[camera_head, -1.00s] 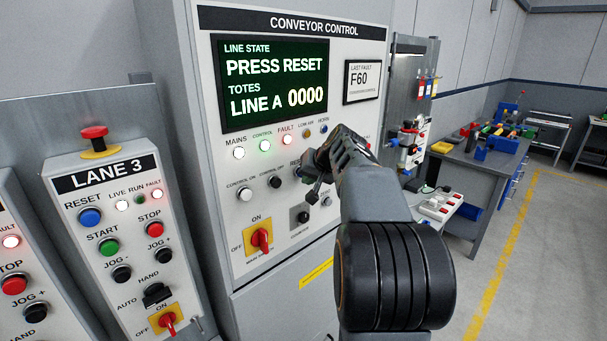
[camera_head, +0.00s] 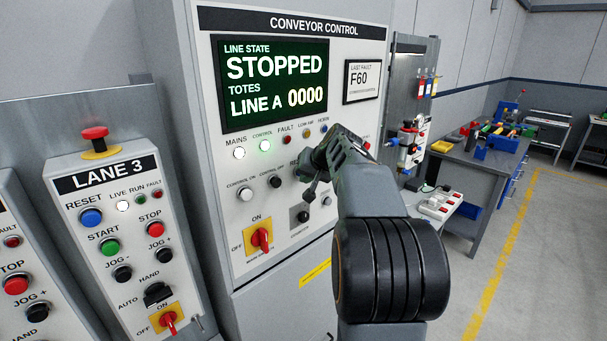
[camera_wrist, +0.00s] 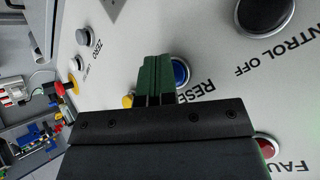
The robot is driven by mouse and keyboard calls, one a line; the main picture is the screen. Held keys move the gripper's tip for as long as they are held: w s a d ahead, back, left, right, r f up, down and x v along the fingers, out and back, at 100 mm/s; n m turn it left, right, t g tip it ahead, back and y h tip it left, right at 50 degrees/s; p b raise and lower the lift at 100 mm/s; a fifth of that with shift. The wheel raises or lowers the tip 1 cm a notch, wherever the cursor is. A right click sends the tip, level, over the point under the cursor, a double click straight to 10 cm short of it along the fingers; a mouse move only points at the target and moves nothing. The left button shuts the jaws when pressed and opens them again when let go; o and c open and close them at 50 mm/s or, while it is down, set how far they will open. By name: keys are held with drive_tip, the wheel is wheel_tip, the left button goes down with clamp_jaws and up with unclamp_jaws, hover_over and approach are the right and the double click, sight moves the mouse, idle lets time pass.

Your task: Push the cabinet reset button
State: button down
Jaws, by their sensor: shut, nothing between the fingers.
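The cabinet (camera_head: 215,185) is the light grey CONVEYOR CONTROL panel. Its screen (camera_head: 275,83) reads STOPPED, with LINE A 0000 below. The blue reset button (camera_wrist: 182,73) shows in the wrist view beside the partly covered RESET label. In the head view my gripper hides that button. My gripper (camera_head: 310,170) is at the cabinet face; its shut green fingers (camera_wrist: 155,80) appear in the wrist view with nothing between them. They overlap the button's left edge there; I cannot tell whether they touch it. The cabinet's fault lamp (camera_head: 287,139) is dark red.
A LANE 3 panel (camera_head: 107,230) with its own blue RESET button (camera_head: 91,217) stands to the left. A red and yellow rotary switch (camera_head: 261,238) sits low on the cabinet. A workbench (camera_head: 480,165) with tools stands right. Floor beyond the yellow line is clear.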

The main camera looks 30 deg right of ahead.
drive_tip(key=shift+s, duration=0.1)
drive_tip(key=shift+s+d+b, duration=0.15)
drive_tip(key=shift+s+b, duration=0.6)
drive_tip(key=shift+s, duration=0.3)
drive_tip(key=shift+s, duration=0.1)
drive_tip(key=shift+s+d+b, duration=0.25)
drive_tip(key=shift+s+b, duration=0.4)
drive_tip(key=shift+s, duration=0.55)
drive_tip(key=shift+s+d+b, duration=0.2)
drive_tip(key=shift+s+b, duration=0.45)
drive_tip(key=shift+s, duration=0.55)
